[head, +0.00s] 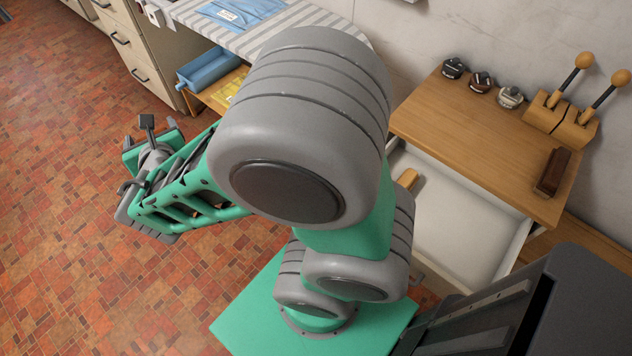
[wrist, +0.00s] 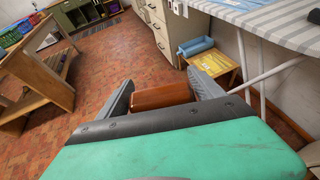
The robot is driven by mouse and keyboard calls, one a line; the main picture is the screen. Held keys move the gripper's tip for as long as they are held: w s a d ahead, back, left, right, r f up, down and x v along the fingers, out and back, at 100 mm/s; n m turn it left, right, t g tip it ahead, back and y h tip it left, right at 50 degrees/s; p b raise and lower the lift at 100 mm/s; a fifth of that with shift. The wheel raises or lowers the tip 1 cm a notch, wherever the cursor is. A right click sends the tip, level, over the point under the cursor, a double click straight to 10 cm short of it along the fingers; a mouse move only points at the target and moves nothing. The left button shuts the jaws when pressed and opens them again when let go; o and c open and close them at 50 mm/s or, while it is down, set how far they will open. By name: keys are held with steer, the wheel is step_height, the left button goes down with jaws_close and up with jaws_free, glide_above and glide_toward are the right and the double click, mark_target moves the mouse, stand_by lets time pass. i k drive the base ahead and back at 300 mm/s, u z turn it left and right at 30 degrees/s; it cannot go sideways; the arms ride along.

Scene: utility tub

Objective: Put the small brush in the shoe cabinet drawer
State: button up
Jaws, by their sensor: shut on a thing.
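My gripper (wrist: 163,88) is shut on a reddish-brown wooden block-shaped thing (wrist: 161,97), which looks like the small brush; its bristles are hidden. In the head view my arm reaches left over the floor, and the held thing cannot be made out there. The shoe cabinet (head: 470,130) has a wooden top and stands at the right. Its pale drawer (head: 455,225) is pulled open below the top, partly hidden by my arm. A light wooden piece (head: 408,178) shows at the drawer's left side. My gripper is well away from the drawer.
On the cabinet top are a dark brown brush (head: 552,172), several small tins or polish pots (head: 481,82) and a wooden block with two round-knobbed handles (head: 565,115). An ironing board (head: 285,35) and a low table with a blue bin (head: 210,68) stand behind. Tiled floor at left is clear.

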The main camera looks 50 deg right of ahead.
mark_target(423, 234)
steer(key=u, duration=0.05)
steer(key=i, duration=1.45)
steer(key=z, duration=2.75)
